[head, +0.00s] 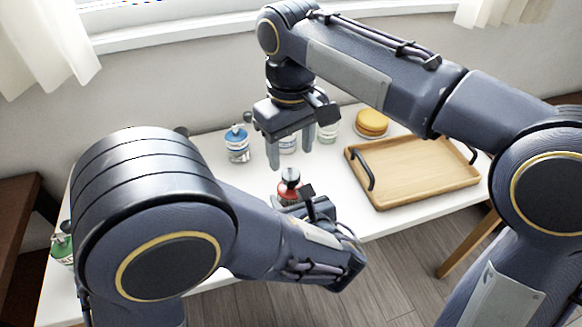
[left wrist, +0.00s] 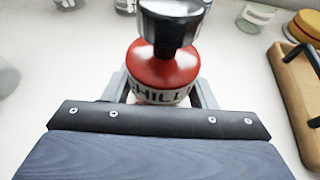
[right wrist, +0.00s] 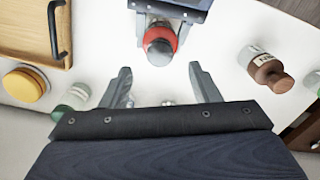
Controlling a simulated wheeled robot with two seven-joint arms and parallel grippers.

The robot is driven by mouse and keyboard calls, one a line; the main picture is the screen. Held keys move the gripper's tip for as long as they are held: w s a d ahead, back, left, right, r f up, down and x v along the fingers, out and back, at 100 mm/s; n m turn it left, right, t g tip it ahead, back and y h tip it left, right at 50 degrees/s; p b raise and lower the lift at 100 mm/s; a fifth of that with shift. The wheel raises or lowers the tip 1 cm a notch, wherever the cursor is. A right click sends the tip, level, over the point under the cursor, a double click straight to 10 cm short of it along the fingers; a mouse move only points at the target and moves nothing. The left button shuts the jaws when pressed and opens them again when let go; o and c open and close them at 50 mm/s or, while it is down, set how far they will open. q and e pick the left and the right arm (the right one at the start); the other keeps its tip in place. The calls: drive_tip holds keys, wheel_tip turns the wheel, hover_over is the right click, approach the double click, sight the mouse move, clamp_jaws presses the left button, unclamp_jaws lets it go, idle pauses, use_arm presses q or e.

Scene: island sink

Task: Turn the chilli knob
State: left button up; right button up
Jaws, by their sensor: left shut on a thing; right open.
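The chilli jar (head: 289,190) is red with a white label reading CHILLI and a shiny metal knob (left wrist: 172,25) on top. My right gripper (head: 291,160) points down above and behind the jar, open and empty. In the right wrist view the knob (right wrist: 160,48) lies beyond the open fingers (right wrist: 163,85), apart from them.
A blue-topped jar (head: 237,143) and a pale green jar (head: 327,130) stand at the back. A brown-topped jar (right wrist: 268,68) shows in the right wrist view. A green-topped jar (head: 62,246) is at far left.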

sight(291, 174)
drive_tip(key=shift+f, duration=2.8)
drive_tip(key=c, duration=1)
drive_tip(key=m, duration=0.5)
drive_tip(key=shift+m, duration=0.3)
drive_tip(key=o, duration=1)
drive_tip(key=shift+r, duration=0.15)
wheel_tip(291, 174, up, 12)
